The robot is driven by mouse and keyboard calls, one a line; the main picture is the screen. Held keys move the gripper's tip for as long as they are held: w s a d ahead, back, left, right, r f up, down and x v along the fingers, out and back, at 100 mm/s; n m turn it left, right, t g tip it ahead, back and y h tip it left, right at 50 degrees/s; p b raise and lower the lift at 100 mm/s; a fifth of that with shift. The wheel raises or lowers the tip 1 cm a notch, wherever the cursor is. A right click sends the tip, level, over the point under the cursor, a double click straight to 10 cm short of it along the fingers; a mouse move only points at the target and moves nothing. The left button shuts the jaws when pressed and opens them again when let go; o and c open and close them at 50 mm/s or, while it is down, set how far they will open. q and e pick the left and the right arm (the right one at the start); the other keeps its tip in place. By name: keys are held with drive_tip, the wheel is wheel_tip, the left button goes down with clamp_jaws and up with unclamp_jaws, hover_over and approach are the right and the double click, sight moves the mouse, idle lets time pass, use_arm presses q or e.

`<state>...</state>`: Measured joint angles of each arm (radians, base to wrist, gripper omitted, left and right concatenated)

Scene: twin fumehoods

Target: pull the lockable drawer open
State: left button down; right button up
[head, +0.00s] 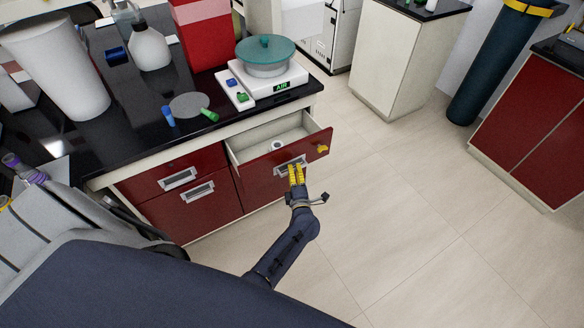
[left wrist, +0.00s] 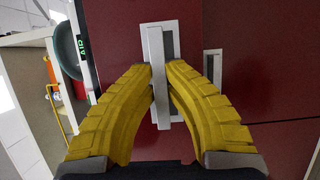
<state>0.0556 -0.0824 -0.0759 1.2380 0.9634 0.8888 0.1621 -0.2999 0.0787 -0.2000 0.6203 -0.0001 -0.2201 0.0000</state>
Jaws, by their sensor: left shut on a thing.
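The lockable drawer (head: 262,172) is a dark red drawer front with a yellow lock (head: 322,149) near its right end. It stands pulled out from the bench, and its pale interior shows from above with a small white round item (head: 277,146) inside. My left gripper (head: 296,172) is at the drawer's handle (head: 286,165). In the left wrist view the yellow fingers (left wrist: 163,90) are shut on the metal bar handle (left wrist: 157,55), one on each side. My right gripper is not in view.
Two closed red drawers with handles (head: 180,179) sit to the left. The floor (head: 400,200) on the right is clear.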

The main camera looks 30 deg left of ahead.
use_arm(q)
drive_tip(key=shift+d, duration=0.1)
drive_tip(key=c, duration=1.4)
unclamp_jaws()
drive_tip(key=v, duration=0.7)
drive_tip(key=shift+s, duration=0.15)
drive_tip(key=shift+d, duration=0.1)
